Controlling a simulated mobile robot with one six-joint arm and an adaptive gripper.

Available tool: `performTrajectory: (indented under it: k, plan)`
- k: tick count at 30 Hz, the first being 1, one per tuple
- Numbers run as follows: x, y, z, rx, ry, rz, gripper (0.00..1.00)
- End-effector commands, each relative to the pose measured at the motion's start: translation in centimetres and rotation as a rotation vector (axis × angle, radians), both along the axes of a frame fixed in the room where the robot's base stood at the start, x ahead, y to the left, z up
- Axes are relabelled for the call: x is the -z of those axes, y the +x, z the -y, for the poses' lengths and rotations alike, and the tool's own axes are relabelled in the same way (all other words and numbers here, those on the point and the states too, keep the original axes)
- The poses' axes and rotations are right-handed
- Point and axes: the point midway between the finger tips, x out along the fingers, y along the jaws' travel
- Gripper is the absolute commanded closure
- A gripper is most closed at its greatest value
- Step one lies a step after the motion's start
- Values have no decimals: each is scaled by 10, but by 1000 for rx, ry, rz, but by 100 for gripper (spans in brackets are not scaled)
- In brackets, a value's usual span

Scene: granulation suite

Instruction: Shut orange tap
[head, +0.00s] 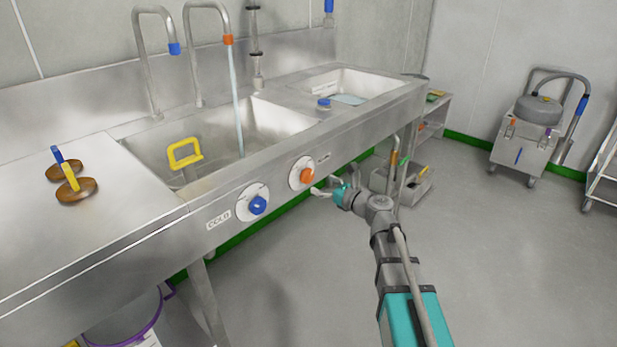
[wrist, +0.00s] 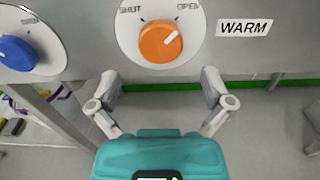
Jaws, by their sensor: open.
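The orange tap knob (head: 306,175) sits on a round white dial on the front panel of the steel sink unit. In the wrist view the knob (wrist: 160,42) has its white mark pointing up and right, toward the word OPEN; SHUT is at the upper left, and a WARM label (wrist: 243,28) is at the right. Water (head: 236,95) runs from the spout with the orange collar (head: 228,40) into the basin. My gripper (head: 325,188) is open and empty, close in front of the knob; in the wrist view its fingers (wrist: 158,84) are spread just below it, apart from it.
The blue knob (head: 258,205) with the COLD label is left of the orange one; it also shows in the wrist view (wrist: 20,53). A blue-collared spout (head: 173,48) stands behind the basin. A trolley (head: 525,140) is at the right. Floor around my arm is clear.

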Motion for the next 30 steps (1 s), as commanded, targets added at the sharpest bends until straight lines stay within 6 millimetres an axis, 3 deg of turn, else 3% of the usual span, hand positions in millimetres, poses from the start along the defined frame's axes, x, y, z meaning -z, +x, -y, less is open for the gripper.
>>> performTrajectory:
  k: [12, 26, 30]
  plan:
    - [0, 34, -42, 0, 0, 0, 0]
    - [0, 37, -48, 0, 0, 0, 0]
    - [0, 37, -48, 0, 0, 0, 22]
